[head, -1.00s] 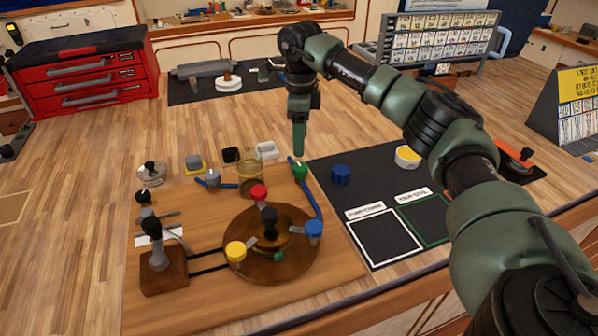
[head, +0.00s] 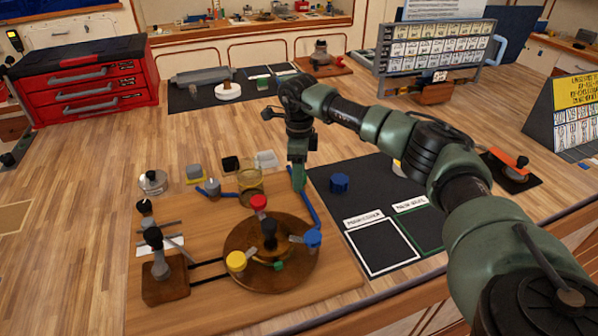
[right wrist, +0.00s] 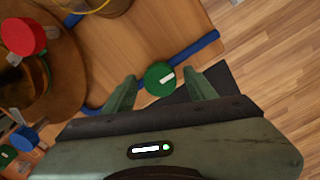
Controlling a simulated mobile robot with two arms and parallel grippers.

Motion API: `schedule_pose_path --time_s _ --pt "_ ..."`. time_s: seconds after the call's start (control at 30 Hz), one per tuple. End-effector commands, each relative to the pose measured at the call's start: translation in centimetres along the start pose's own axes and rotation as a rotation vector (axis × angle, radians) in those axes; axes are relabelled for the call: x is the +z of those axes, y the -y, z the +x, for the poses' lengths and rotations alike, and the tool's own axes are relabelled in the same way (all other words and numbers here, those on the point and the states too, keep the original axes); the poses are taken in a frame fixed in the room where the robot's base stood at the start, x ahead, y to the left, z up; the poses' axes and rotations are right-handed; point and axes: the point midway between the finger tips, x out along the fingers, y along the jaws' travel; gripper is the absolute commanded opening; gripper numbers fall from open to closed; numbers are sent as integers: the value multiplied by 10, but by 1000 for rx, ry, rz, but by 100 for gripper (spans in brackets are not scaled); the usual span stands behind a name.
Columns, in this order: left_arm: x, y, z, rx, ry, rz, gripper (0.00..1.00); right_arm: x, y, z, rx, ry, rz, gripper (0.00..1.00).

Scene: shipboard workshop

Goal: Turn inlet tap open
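A round green tap knob with a white mark (right wrist: 160,77) sits on the blue pipe line at the board's right side. In the right wrist view it lies between my right gripper's two spread fingers, with a gap on each side. In the head view my right gripper (head: 298,186) points down over that spot and hides the knob. Blue pipe (head: 309,209) runs from there towards a blue knob (head: 313,237) on the round brown plate (head: 240,285). Red (head: 259,202) and yellow (head: 236,261) knobs are on the plate too. My left gripper is out of view.
A black-knobbed lever on a wooden block (head: 165,288) stands at the board's left. A glass jar (head: 250,186) stands left of my right gripper. A dark mat (head: 350,210) with a blue knob part (head: 339,183) lies to the right.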

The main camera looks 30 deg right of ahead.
Motion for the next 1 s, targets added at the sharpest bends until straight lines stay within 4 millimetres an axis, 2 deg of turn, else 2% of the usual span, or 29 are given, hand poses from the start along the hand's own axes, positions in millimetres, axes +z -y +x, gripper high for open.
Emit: schedule_pose_path --time_s 0.03,0.17,0.2,0.57,1.0 --pt "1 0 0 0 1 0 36 0 0 0 0 0 0 40" --pt "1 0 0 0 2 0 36 0 0 0 0 0 0 3" --pt "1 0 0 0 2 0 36 0 0 0 0 0 0 0" --pt "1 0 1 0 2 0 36 0 0 -1 0 1 63 0" --pt "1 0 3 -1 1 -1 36 1 1 -1 1 2 413 0"
